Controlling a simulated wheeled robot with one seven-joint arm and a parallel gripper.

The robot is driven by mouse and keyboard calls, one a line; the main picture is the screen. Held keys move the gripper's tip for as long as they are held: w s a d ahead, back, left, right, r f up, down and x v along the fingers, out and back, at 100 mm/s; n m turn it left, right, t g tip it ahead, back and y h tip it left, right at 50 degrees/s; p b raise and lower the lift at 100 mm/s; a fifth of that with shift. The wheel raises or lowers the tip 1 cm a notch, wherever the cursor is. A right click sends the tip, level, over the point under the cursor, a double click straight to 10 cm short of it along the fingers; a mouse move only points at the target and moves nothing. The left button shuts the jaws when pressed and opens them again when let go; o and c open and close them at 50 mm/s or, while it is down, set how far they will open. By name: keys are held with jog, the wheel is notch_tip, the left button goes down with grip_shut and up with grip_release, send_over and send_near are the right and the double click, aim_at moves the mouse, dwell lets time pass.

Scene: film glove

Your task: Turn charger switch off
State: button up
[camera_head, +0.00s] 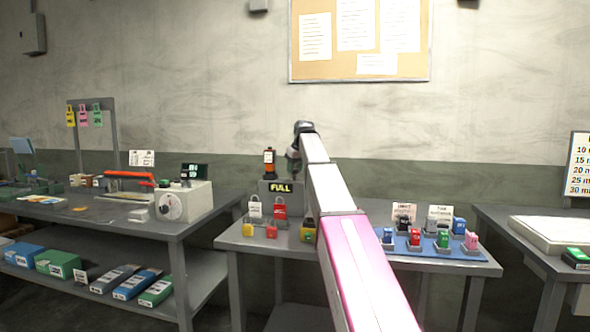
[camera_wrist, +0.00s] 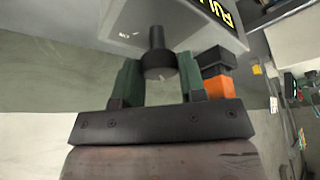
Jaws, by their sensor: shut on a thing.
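The charger (camera_head: 265,188) is a grey box with a yellow-on-black FULL sign, at the back of the middle table. Its switch (camera_wrist: 157,52) is a black round knob with a short stem, seen close up in the wrist view against the charger's grey face (camera_wrist: 190,28). My gripper (camera_wrist: 158,72) has its two green fingers on either side of the knob, shut on it. In the head view my arm hides the switch and most of the gripper. The knob's setting is not readable.
An orange-and-black battery (camera_head: 269,162) stands on the charger; it also shows in the wrist view (camera_wrist: 218,88). Padlocks (camera_head: 280,208) stand in front. A blue tray (camera_head: 425,248) with small coloured items is right of my arm. A white dial machine (camera_head: 190,200) stands left.

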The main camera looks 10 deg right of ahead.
jog(key=o, duration=0.9)
jog(key=shift+r, duration=0.15)
jog(key=v, duration=1)
jog(key=shift+s+r, duration=0.2)
jog(key=shift+r, duration=0.05)
